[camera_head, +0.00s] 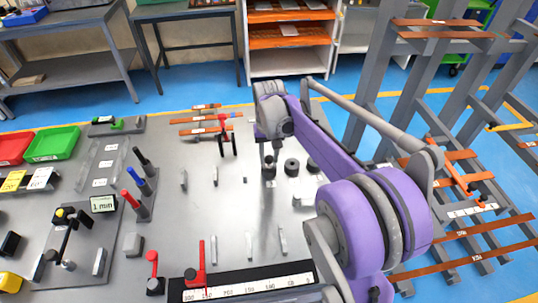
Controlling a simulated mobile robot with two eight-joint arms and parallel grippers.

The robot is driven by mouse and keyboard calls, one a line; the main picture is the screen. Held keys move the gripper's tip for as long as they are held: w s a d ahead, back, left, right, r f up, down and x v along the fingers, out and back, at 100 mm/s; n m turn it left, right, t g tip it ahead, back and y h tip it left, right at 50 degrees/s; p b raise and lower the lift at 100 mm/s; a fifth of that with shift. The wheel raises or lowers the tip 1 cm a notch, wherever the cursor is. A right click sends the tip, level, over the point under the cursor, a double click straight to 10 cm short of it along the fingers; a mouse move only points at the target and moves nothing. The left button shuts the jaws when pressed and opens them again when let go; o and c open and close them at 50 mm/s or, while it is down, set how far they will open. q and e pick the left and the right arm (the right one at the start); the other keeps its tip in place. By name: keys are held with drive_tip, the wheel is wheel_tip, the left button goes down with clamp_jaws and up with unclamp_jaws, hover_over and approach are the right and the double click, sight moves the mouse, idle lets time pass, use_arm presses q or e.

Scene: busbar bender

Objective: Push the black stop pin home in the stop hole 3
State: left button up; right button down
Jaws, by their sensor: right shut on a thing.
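My right gripper (269,158) points down over the grey metal table at the middle of the view, its arm reaching in from the lower right. It is shut on a small dark thing that looks like the black stop pin (269,170). The pin's lower end and the hole under it are too small and covered to make out. I cannot tell which stop hole it is at or how deep it sits. My left gripper is not in view.
Two black round pieces (291,167) (312,164) stand just right of the gripper. Black, blue and red upright handles (137,178) stand in a rack at left. A white scale (250,288) and a red lever piece (197,277) are at the front edge.

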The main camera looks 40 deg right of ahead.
sight(269, 156)
drive_tip(key=shift+f, duration=0.15)
drive_tip(key=shift+c, duration=2.2)
unclamp_jaws()
wheel_tip(269, 156, up, 11)
drive_tip(key=shift+p, duration=0.35)
drive_tip(key=shift+f, duration=0.1)
